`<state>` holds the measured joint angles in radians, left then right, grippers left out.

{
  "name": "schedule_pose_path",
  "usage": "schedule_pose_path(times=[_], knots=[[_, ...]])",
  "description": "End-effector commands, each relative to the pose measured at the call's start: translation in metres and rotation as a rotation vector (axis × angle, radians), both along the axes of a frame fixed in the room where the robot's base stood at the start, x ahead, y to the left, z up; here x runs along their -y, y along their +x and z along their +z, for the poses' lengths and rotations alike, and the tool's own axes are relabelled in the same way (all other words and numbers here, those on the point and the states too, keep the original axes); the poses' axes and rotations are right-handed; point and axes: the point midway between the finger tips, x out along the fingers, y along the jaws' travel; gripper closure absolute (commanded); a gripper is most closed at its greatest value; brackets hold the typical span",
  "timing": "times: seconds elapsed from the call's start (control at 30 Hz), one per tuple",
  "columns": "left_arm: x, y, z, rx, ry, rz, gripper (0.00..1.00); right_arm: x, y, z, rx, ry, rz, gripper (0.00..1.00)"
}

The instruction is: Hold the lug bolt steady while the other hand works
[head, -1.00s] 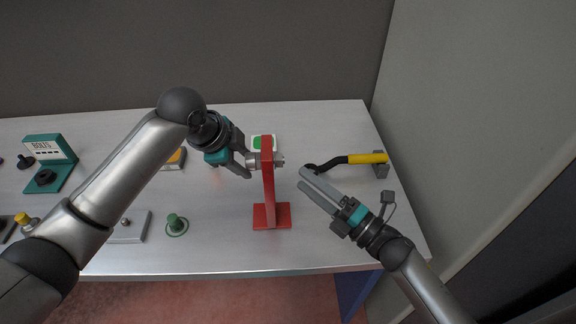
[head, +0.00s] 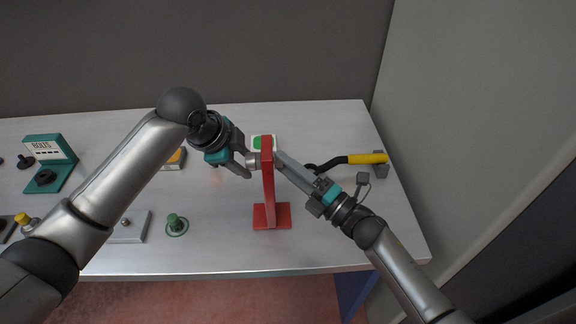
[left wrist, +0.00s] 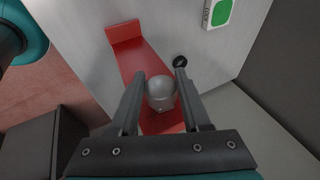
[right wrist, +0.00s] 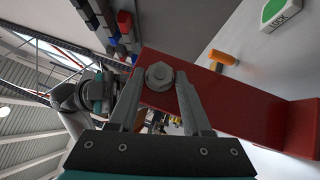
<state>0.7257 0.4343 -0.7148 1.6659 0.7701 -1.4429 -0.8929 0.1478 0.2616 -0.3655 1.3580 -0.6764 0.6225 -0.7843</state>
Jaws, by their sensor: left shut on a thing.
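A red upright stand (head: 268,190) with a flat foot is on the bench; it also shows in the right wrist view (right wrist: 235,105). The lug bolt (head: 253,160) goes through its upper part, and its round grey head (left wrist: 161,92) is on the left side. My left gripper (head: 247,163) is shut on the bolt head from the left. On the right side of the stand, a grey hex end (right wrist: 159,76) shows in the right wrist view. My right gripper (right wrist: 158,85) is open, one finger on each side of that hex end, with small gaps. In the head view its fingers hide this end.
A yellow-handled black tool (head: 365,159) lies at the bench's right side. A green button box (head: 262,142) is behind the stand.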

Motion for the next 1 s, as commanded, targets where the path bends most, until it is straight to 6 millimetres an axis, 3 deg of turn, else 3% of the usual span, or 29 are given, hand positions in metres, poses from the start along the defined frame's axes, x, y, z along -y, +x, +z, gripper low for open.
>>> schedule_pose_path(times=[0.07,0.33,0.67,1.0], knots=[[-0.0012,0.0002,-0.0004,0.0,0.002,0.002,1.0,0.0003,-0.0001,-0.0002,0.0,0.0,0.0,0.7],[-0.0012,0.0002,-0.0004,0.0,0.002,0.002,1.0,0.0004,-0.0002,-0.0003,-0.001,-0.001,0.0,1.0],[-0.0013,0.0003,-0.0004,0.0,0.002,0.002,1.0,0.001,0.0002,0.0008,-0.025,-0.004,0.002,1.0],[-0.0012,0.0001,-0.0004,-0.001,0.003,0.002,1.0,0.0006,0.0004,0.0051,-0.185,-0.01,0.004,1.0]])
